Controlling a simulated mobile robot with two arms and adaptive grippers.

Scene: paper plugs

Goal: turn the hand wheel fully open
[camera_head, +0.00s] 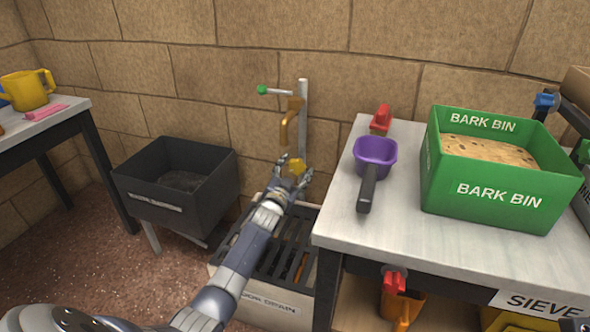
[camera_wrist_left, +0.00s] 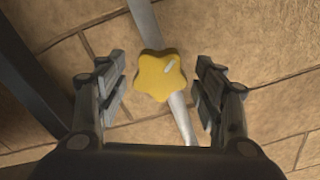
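The hand wheel (camera_head: 297,166) is a small yellow, lobed knob on the grey upright pipe (camera_head: 303,112) against the brick wall. In the left wrist view the hand wheel (camera_wrist_left: 161,75) appears as a yellow star shape with a pale mark on one lobe. My left gripper (camera_head: 293,179) reaches up to it from below. In the wrist view its fingers (camera_wrist_left: 160,92) are spread on either side of the wheel, with a visible gap on each side. It holds nothing. An orange-brown spout (camera_head: 288,122) and a green-tipped lever (camera_head: 262,89) are above the wheel.
A slatted drain box (camera_head: 258,303) stands below the pipe. A black bin (camera_head: 150,195) is to its left. The table at right holds a purple scoop (camera_head: 375,152), a red-handled tool (camera_head: 381,118) and a green bark bin (camera_head: 437,195).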

